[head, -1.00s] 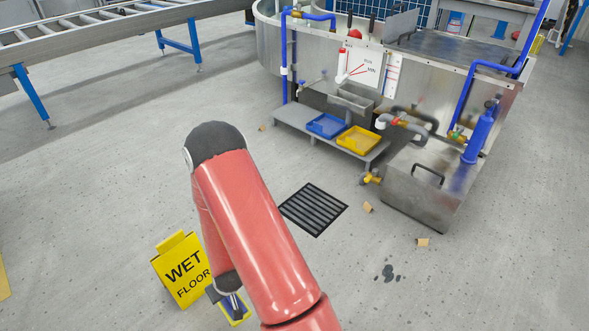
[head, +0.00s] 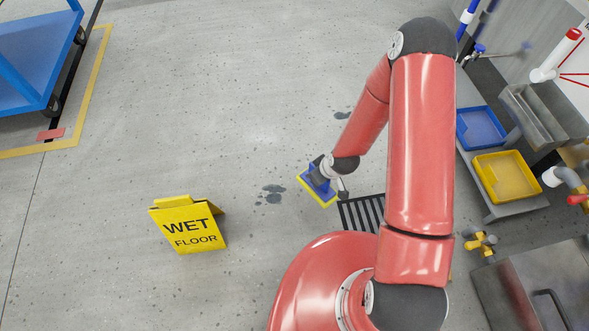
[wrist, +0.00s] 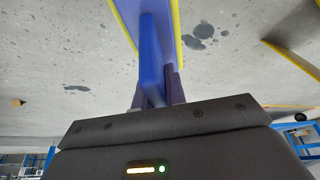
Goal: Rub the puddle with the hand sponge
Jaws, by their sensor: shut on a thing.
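My gripper (head: 329,175) is shut on the hand sponge (head: 315,190), which has a blue back and handle and a yellow edge. In the wrist view the blue handle of the sponge (wrist: 150,55) stands between the two dark fingers. A dark puddle of several blotches (head: 273,194) lies on the grey floor just left of the sponge, apart from it in the picture. It seems to be the puddle (wrist: 202,33) right of the sponge in the wrist view. Another dark wet patch (head: 343,115) lies farther back. I cannot tell whether the sponge touches the floor.
A yellow wet floor sign (head: 185,226) stands left of the puddle. A floor drain grate (head: 359,213) lies right of the sponge, partly behind my arm. A blue tray (head: 482,128) and a yellow tray (head: 505,177) are at the right. A blue cart (head: 35,55) stands back left.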

